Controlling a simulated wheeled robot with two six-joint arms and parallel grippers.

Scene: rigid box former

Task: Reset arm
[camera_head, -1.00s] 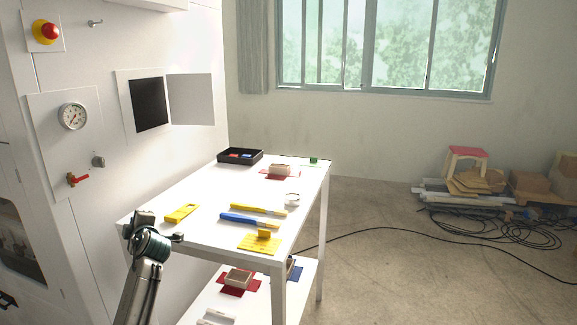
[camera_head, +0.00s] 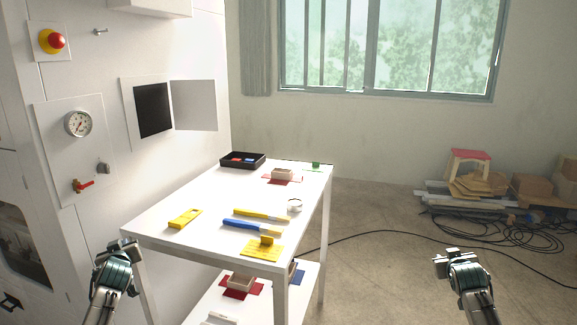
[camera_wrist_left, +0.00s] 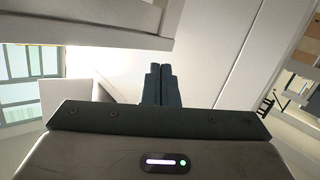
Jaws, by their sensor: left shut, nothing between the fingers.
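My left gripper (camera_head: 124,250) is at the lower left in the head view, beside the near left corner of the white table (camera_head: 160,228) and apart from the tools on it. In the left wrist view its two dark fingers (camera_wrist_left: 160,84) are together with nothing between them. My right gripper (camera_head: 455,259) is at the lower right over the open floor, away from the table. Its fingertips are too small to read.
The table holds a yellow tool (camera_head: 185,218), yellow and blue brushes, a yellow scraper (camera_head: 262,250) and a black tray (camera_head: 243,161). The white machine wall (camera_head: 60,170) stands left. A stool (camera_head: 469,160) and cables lie far right.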

